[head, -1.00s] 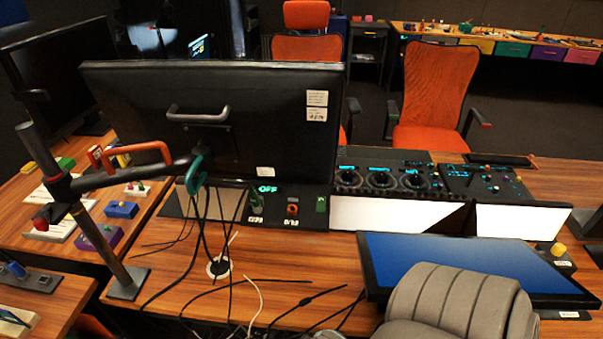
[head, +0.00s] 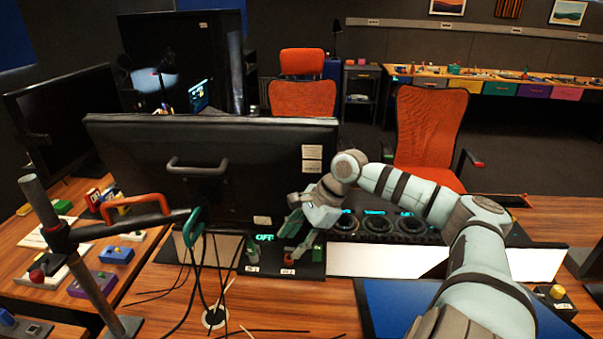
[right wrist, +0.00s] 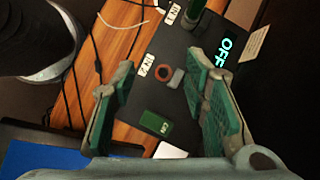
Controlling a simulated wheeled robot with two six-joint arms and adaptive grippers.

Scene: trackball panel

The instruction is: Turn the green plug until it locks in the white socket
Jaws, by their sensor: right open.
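A green plug (head: 252,250) stands upright on the dark panel strip under the monitor, by the IN 1 label. It also shows cut off at the top of the right wrist view (right wrist: 195,9). Beside it, by the IN 2 label, are a red ring (right wrist: 165,71) and a grey ring-shaped part (right wrist: 177,78). I cannot make out a white socket around the plug's base. My right gripper (head: 295,236) is open and empty above the strip, right of the plug; its spread fingers (right wrist: 161,62) frame the red ring. My left gripper is not in view.
A lit OFF display (head: 265,237) sits behind the plug. A green block (right wrist: 156,124) lies on the strip's other side. The black monitor (head: 240,150) rises close behind. A metal pole stand (head: 85,260) and loose cables are at left.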

